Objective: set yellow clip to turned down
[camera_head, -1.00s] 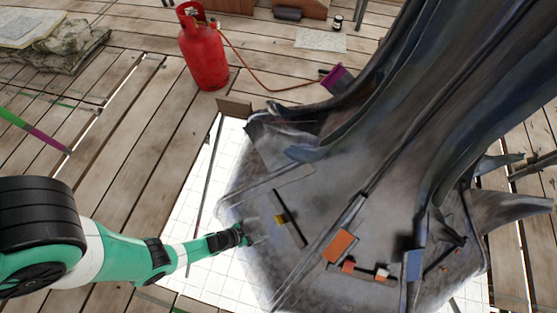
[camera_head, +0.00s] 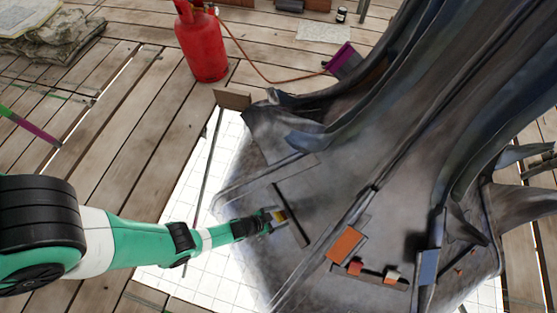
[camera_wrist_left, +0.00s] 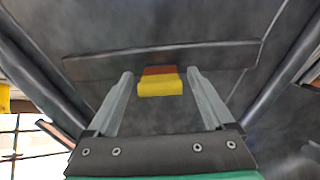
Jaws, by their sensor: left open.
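The yellow clip (camera_head: 281,215) sits on a dark bar (camera_head: 291,213) fixed to the grey metal base of the spire. In the left wrist view the clip (camera_wrist_left: 160,87) shows a yellow front part and an orange-brown upper part against the bar (camera_wrist_left: 90,66). My left gripper (camera_head: 276,217) is right at the clip in the head view. In the left wrist view its two fingers (camera_wrist_left: 159,75) are apart, one on each side of the clip, with a gap visible on both sides. The right gripper is not in view.
An orange block (camera_head: 344,244), small red (camera_head: 355,267) and white-red (camera_head: 391,275) pieces, and a blue block (camera_head: 428,267) are on the base to the right. The spire's large dark flutes (camera_head: 400,110) rise at the right. A red gas cylinder (camera_head: 203,45) stands behind on the planks.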

